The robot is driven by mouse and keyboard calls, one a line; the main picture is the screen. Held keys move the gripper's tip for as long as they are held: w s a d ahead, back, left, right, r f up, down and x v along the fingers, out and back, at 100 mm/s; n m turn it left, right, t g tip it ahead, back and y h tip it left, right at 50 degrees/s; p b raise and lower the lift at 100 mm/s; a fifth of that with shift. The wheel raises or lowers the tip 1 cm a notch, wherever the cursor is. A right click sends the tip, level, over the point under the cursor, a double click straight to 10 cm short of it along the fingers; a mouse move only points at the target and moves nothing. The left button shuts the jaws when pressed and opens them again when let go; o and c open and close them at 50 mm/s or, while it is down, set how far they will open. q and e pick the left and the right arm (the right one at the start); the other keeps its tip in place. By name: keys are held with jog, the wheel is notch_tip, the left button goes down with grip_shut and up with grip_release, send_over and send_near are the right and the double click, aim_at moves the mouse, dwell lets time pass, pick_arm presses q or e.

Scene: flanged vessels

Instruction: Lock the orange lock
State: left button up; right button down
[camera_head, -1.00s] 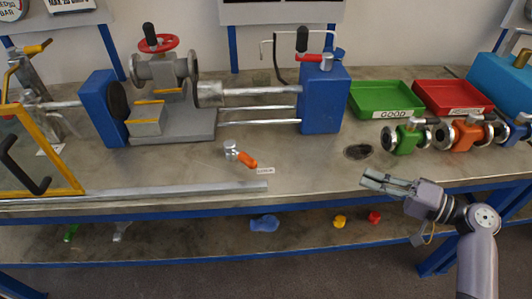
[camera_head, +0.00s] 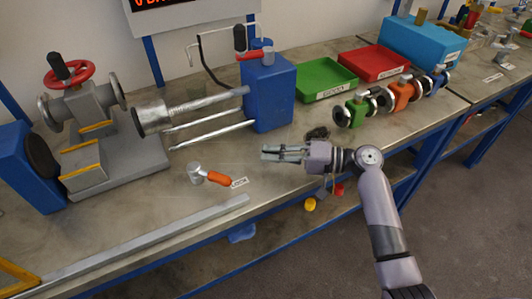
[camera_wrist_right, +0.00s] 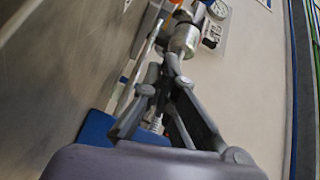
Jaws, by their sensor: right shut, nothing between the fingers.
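The orange lock (camera_head: 218,178), a silver round head with an orange handle, lies on the metal bench in front of the press, beside a small white label (camera_head: 240,182). The handle points to the right and slightly toward the bench's front edge. My right gripper (camera_head: 266,152) is shut and empty, to the right of the lock and apart from it, in front of the blue block. In the right wrist view its fingers (camera_wrist_right: 172,60) meet, with a silver cylinder beyond. The lock cannot be made out for certain there. My left gripper is not in view.
The press with its blue end block (camera_head: 268,95) stands behind the gripper. Green (camera_head: 325,80) and red (camera_head: 373,63) trays and several flanged vessels are to the right. A long metal bar (camera_head: 150,245) lies along the bench front.

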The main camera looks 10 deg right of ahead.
aim_at(212, 176)
jog(key=p+x, duration=0.1)
jog(key=x, duration=0.5)
jog(key=shift+a+r, duration=0.15)
jog(key=shift+a, duration=0.1)
jog(key=shift+s+a+f+p, duration=0.25)
jog(key=shift+s+a+p, duration=0.15)
jog(key=shift+s+a, duration=0.1)
jog(key=shift+s+a+f+p, duration=0.25)
jog(key=shift+s+a+p, duration=0.15)
jog(key=shift+s+a, duration=0.15)
jog(key=shift+s+a+f, duration=0.2)
jog(key=shift+s+a, duration=0.1)
jog(key=shift+s, duration=0.15)
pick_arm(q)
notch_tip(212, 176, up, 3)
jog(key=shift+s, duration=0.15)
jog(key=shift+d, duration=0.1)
